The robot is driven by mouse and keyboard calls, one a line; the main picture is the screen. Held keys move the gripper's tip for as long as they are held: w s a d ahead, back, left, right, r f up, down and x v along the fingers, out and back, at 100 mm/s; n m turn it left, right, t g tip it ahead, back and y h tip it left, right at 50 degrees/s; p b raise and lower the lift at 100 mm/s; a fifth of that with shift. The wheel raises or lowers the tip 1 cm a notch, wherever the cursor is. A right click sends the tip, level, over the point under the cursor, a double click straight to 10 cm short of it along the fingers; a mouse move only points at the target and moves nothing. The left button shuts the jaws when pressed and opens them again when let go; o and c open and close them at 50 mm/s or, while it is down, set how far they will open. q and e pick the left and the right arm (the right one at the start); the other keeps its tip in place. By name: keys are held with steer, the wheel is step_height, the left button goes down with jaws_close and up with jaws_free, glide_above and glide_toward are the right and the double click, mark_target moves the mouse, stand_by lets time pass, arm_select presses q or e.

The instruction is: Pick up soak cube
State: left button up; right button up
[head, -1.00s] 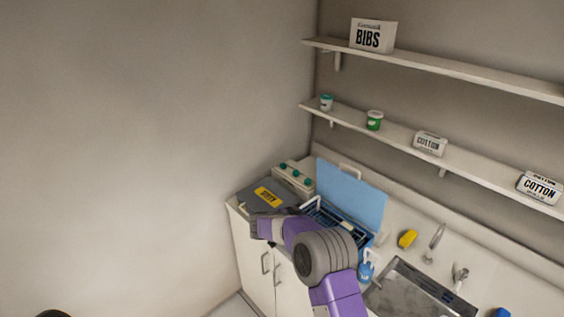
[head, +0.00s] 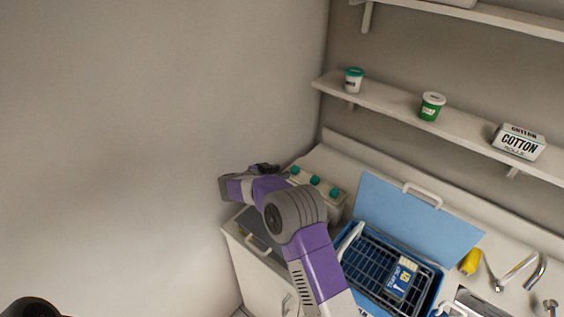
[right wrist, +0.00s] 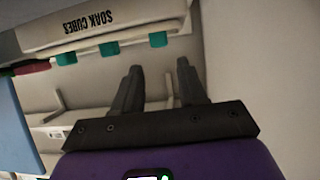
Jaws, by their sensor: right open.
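A pale box with a row of teal pieces (head: 314,180) stands at the back left of the counter in the head view. In the right wrist view the pale box (right wrist: 140,30) shows upside down, with "SOAK CUBES" on it and teal pieces (right wrist: 110,49) along its edge. Whether these are the cubes themselves I cannot tell. My right gripper (head: 266,168) is just left of the box in the head view, seen partly behind the wrist. In the right wrist view its two fingers (right wrist: 158,78) are apart and nothing is between them. My left gripper is not in view.
A yellow item (head: 471,262) and taps (head: 515,272) are further right. A shelf (head: 395,112) with tubs hangs above. The wall closes off the left.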

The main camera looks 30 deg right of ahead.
mark_target(293, 169)
steer(key=shift+w+f, duration=0.1)
steer(key=shift+f, duration=0.3)
steer(key=shift+d, duration=0.25)
steer(key=p+x, duration=0.1)
steer(key=x, duration=0.6)
steer(key=shift+r, duration=0.1)
steer(key=shift+c, duration=0.3)
jaws_close()
